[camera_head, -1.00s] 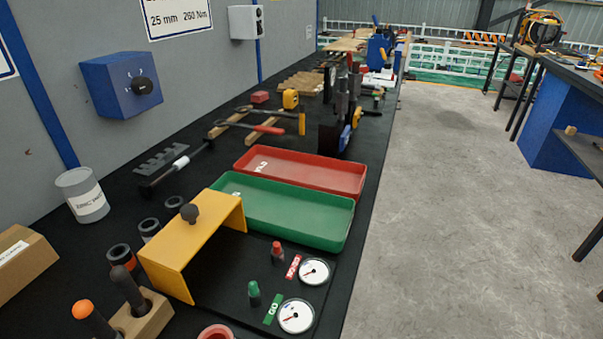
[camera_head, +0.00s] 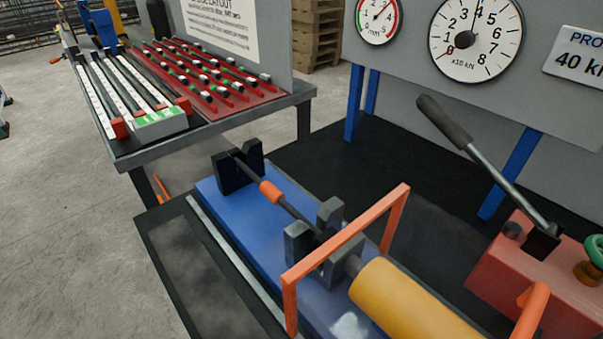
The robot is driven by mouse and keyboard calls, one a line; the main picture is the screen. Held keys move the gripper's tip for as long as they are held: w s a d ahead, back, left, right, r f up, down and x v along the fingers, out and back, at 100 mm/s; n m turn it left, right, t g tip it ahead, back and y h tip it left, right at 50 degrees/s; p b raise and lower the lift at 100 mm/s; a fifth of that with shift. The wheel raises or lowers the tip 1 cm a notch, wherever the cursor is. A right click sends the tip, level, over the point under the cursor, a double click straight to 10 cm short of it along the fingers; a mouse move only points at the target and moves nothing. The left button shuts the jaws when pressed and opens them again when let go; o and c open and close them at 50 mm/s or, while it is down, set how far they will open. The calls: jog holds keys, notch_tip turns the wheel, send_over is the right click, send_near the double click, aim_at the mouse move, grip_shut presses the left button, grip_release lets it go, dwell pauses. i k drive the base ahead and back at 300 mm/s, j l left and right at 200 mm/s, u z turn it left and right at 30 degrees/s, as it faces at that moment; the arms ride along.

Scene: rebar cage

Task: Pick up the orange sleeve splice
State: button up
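A small orange sleeve splice (camera_head: 271,191) sits around a thin dark bar (camera_head: 298,214) in the middle of the picture. The bar lies over a blue bench-top machine bed (camera_head: 225,206). Its far end is in a black notched block (camera_head: 236,168), and its near end runs into a dark grey clamp block (camera_head: 318,243). The sleeve is between the two blocks, apart from both. My gripper is not in view.
An orange frame (camera_head: 345,243) arches over the bar in front of a yellow cylinder (camera_head: 410,302). A red pump unit (camera_head: 525,265) with a long lever (camera_head: 487,160) stands at right. A table (camera_head: 215,130) with rods on a red board is behind left.

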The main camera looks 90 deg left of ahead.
aim_at(270, 191)
jog(key=k+j+u, duration=0.1)
jog(key=u, duration=0.4)
jog(key=k+j+u, duration=0.2)
jog(key=u, duration=0.3)
jog(key=k+j+u, duration=0.1)
jog(key=u, duration=0.4)
jog(key=i+j, duration=0.05)
jog(key=j, duration=0.05)
